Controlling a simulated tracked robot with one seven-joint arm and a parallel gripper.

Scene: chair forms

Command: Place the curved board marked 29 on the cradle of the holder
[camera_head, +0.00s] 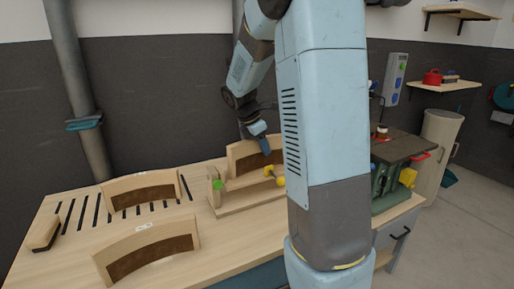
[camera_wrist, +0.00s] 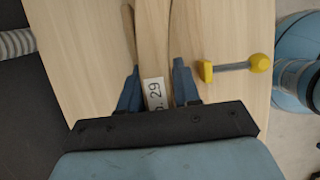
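The curved board marked 29 (camera_wrist: 154,60) runs up the middle of the wrist view, with its white label between my two blue fingers. My gripper (camera_wrist: 158,88) has a finger close against each side of the board and looks shut on it. In the head view, my gripper (camera_head: 264,146) points down at the top of this pale board (camera_head: 240,152), which has a dark inner panel. The board stands upright at the back of the wooden holder (camera_head: 240,206). Whether it rests on the cradle is hidden. The holder has a green knob (camera_head: 217,185) and a yellow-handled clamp (camera_head: 280,181).
A wooden block (camera_head: 43,234) lies at the left edge. A dark-topped machine (camera_head: 400,150) stands right of my arm, which hides part of the bench.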

